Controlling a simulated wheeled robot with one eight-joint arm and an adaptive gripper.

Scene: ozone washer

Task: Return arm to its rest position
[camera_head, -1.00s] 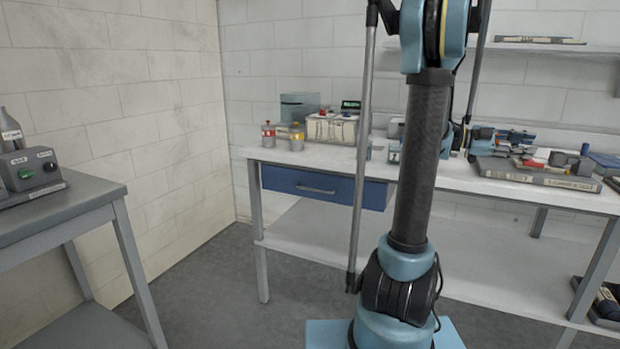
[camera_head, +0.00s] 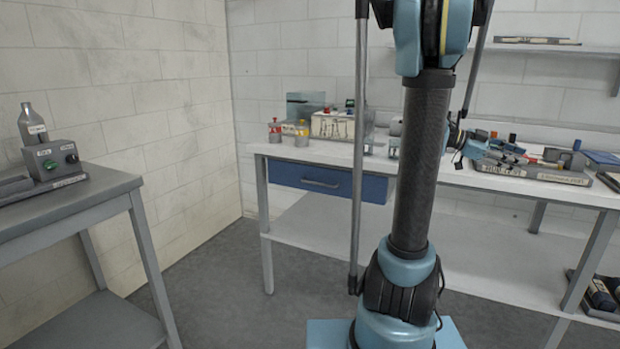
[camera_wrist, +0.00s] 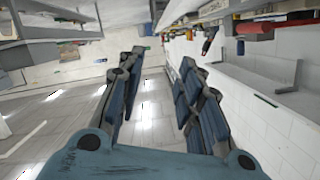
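My arm stands upright in the middle of the head view, and its links hide part of the bench. My gripper (camera_wrist: 158,75) shows large in the wrist view. Its two blue jointed fingers stand wide apart with nothing between them, so it is open and empty. In the head view, what seems to be the gripper shows small, pointing right, to the right of my upright link, in front of the bench's right part. Whether it touches anything there I cannot tell.
A white-topped bench (camera_head: 330,160) with a blue drawer (camera_head: 318,181) stands behind my arm, holding boxes and two containers. A grey table (camera_head: 75,205) at left carries a control box (camera_head: 52,160) and a bottle (camera_head: 32,123). Grey floor (camera_head: 215,285) lies open between them.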

